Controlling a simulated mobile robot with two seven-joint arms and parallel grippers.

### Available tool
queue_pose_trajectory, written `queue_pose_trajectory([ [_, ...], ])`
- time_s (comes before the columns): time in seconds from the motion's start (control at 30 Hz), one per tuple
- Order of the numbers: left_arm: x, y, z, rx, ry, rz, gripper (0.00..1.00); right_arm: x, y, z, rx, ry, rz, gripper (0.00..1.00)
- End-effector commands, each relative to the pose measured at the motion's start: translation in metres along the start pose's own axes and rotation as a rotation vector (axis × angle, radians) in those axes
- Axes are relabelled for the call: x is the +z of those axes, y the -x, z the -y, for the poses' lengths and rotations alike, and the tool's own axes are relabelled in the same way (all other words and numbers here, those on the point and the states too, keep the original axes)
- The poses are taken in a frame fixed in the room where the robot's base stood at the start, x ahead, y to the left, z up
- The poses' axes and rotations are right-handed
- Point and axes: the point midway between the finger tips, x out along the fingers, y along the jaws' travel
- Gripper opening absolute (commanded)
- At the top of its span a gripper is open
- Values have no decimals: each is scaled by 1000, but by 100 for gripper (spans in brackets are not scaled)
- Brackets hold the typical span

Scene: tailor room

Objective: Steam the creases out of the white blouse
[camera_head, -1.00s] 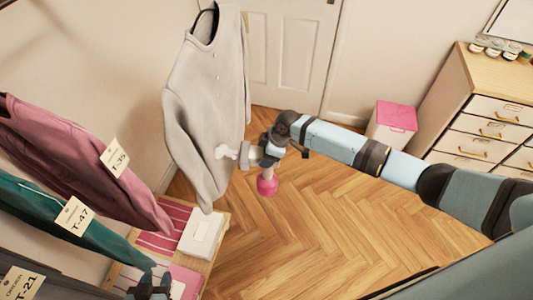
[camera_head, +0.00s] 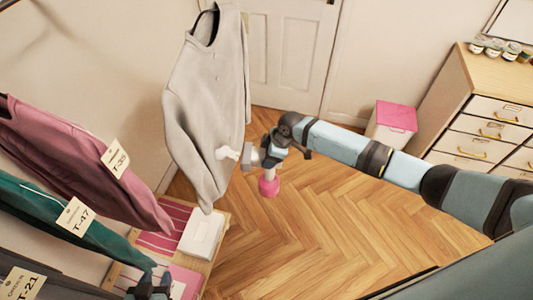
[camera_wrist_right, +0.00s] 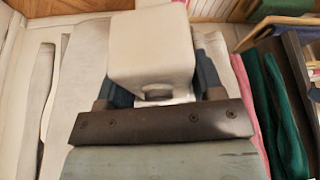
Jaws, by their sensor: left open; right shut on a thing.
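The white blouse (camera_head: 205,105) hangs from a dark hanger at the upper left and looks pale grey. I cannot make out individual creases. My right gripper (camera_head: 268,155) is shut on a white steamer with a pink tank (camera_head: 268,186) at its bottom. The steamer's head (camera_head: 228,153) points left at the blouse's lower front; I cannot tell whether it touches the cloth. In the right wrist view the white steamer (camera_wrist_right: 153,55) sits between the fingers, with the blouse (camera_wrist_right: 85,65) behind it. My left gripper (camera_head: 149,284) is open and empty, low at the left.
A maroon garment (camera_head: 75,155) and a green garment (camera_head: 40,215) with tags hang at the left. A low wooden bench (camera_head: 213,240) holds a white box (camera_head: 201,235). A pink-lidded bin (camera_head: 396,116) and a drawer chest (camera_head: 480,115) stand at the right. The middle floor is clear.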

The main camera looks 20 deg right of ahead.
Motion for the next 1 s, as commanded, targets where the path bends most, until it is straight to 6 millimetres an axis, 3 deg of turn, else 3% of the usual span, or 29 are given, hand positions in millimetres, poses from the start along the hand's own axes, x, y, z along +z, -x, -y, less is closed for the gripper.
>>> queue_pose_trajectory([
  [1.0,-28,19,0,0,0,0,43,77,35,17,3,0,-2,0],
])
